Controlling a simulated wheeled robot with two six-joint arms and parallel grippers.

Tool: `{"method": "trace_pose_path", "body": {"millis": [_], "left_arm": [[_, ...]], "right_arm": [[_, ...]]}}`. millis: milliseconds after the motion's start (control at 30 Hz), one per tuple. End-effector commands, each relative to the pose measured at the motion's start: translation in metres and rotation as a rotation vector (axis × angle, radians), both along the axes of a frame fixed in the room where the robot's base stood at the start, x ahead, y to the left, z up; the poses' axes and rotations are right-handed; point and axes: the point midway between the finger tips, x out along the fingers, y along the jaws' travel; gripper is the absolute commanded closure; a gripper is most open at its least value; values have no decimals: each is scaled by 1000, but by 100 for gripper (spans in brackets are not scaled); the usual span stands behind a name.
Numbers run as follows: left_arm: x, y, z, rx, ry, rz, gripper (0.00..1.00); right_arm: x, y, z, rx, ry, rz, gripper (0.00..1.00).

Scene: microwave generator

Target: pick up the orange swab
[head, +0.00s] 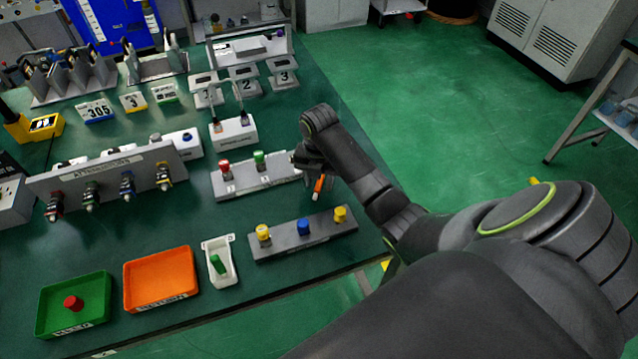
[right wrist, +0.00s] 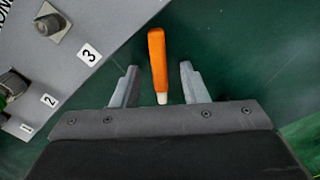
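The orange swab (head: 319,184) shows just below my right gripper (head: 310,162) in the head view, close to the right end of a grey rack. In the right wrist view the swab (right wrist: 157,60) is an orange stick with a pale tip pointing toward the gripper's palm. My right gripper (right wrist: 159,80) is open, with one finger on each side of the swab and a visible gap on both sides. I cannot tell how the swab's far end is supported. My left gripper is not in view.
The grey rack (head: 245,183) holds red and green knobs beside my right gripper. A second rack (head: 283,239) with yellow and blue pieces lies nearer. Green (head: 95,288) and orange (head: 160,270) trays and a white tray (head: 230,272) stand at the front left.

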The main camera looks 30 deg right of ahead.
Motion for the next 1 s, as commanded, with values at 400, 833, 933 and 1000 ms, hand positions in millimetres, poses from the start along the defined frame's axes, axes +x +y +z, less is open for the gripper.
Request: {"method": "trace_pose_path", "body": {"millis": [400, 833, 933, 1000], "left_arm": [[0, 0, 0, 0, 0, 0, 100], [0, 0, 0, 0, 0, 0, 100], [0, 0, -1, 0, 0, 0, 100], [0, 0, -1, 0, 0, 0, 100]], "right_arm": [[0, 0, 0, -1, -1, 0, 93], [0, 0, 2, -1, -2, 0, 100], [1, 0, 10, -1, -5, 0, 100], [2, -1, 21, -2, -6, 0, 100]]}}
